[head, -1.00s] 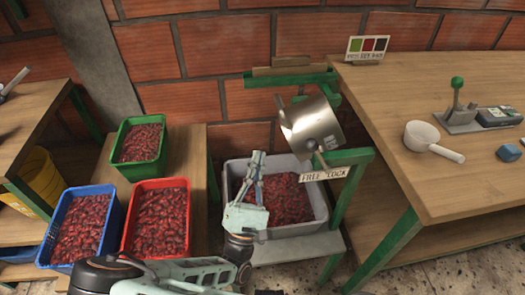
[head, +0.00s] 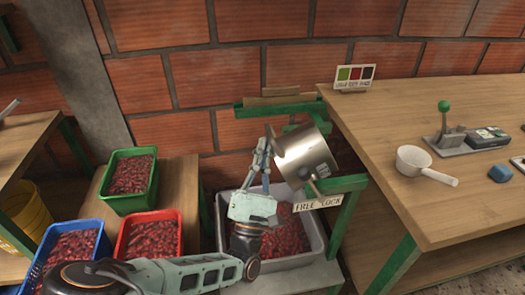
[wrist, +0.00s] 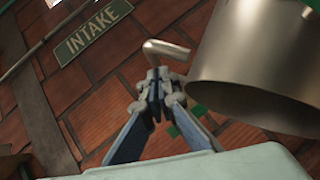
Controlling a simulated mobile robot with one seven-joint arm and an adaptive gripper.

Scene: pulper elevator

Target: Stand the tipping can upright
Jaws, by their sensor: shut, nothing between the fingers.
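The steel tipping can (head: 305,157) hangs tilted in the green frame, above the grey bin (head: 322,238) of red cherries. The wrist view also shows the can (wrist: 265,70), large at the right. My gripper (head: 264,150) is shut and empty at the can's left side in the head view. In the wrist view, my gripper's fingertips (wrist: 157,82) meet just below a bent metal rod (wrist: 168,49); I cannot tell whether they touch it. A small lever (head: 314,186) sits at the frame's front by the FREE/LOCK label (head: 317,204).
Green (head: 131,184), red (head: 150,235) and blue (head: 72,250) crates of cherries stand at the left. A brick wall stands close behind the can.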

